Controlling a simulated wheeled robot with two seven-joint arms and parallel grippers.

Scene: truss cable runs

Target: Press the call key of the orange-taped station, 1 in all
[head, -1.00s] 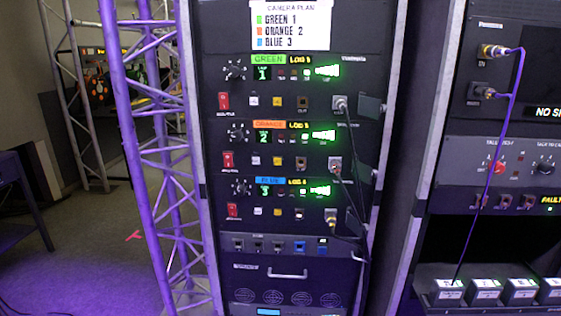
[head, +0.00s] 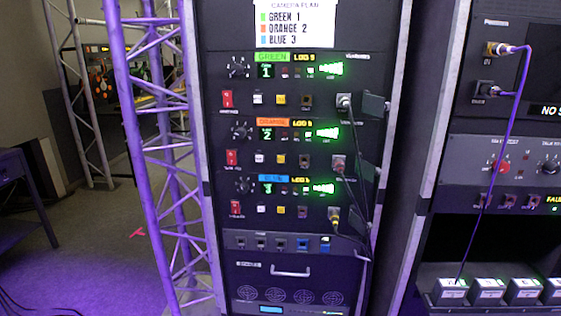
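The orange-taped station (head: 300,142) is the middle of three stacked black rack units, in the head view. Its orange label (head: 272,122) sits above a green 2 display. Its lower row has a red rocker switch (head: 232,157), a white key (head: 258,156), a yellow key (head: 281,156) and a brown socket. The lettering on the keys is too small to read. Neither of my grippers shows in the view.
The green-taped station (head: 272,58) is above and the blue-taped station (head: 272,178) below. A purple-lit truss (head: 140,130) stands close on the left. Dark cables hang at the rack's right side. Another rack with a purple cable (head: 505,135) stands at the right.

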